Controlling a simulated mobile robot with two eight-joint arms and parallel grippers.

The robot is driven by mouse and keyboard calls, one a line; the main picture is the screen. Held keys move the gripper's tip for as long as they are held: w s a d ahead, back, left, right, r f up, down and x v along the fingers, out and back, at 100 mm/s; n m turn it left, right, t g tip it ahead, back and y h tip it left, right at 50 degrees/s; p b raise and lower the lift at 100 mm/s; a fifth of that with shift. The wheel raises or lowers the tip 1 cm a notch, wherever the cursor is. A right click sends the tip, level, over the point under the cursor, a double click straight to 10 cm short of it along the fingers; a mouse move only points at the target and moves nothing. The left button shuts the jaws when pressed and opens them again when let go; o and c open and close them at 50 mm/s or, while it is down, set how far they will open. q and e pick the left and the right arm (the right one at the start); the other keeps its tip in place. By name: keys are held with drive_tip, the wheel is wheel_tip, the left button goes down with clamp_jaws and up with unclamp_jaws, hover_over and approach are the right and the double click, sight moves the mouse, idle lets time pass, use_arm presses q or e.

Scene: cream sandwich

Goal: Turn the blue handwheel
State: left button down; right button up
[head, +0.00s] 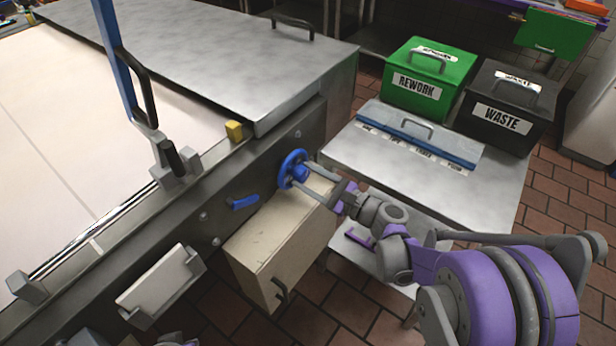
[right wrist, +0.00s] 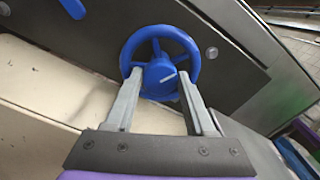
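The blue handwheel (head: 286,168) is mounted on the dark side panel of the machine. It fills the upper middle of the right wrist view (right wrist: 196,52), with its hub and a pale mark on the hub facing me. My right gripper (head: 300,174) reaches in from the right. Its two grey fingers stand apart, with the tips on either side of the hub in the right wrist view (right wrist: 160,74). I cannot tell whether the fingers touch the wheel. My left gripper does not show clearly in the head view.
A blue lever (head: 243,202) sits left of the wheel. A cream cabinet (head: 262,245) stands below it.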

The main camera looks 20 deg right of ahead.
drive_tip(key=o, duration=0.4)
drive_tip(key=shift+c, duration=0.2)
drive_tip(key=v, duration=1.1)
drive_tip(key=shift+p, duration=0.4)
drive_tip(key=shift+w, duration=0.1)
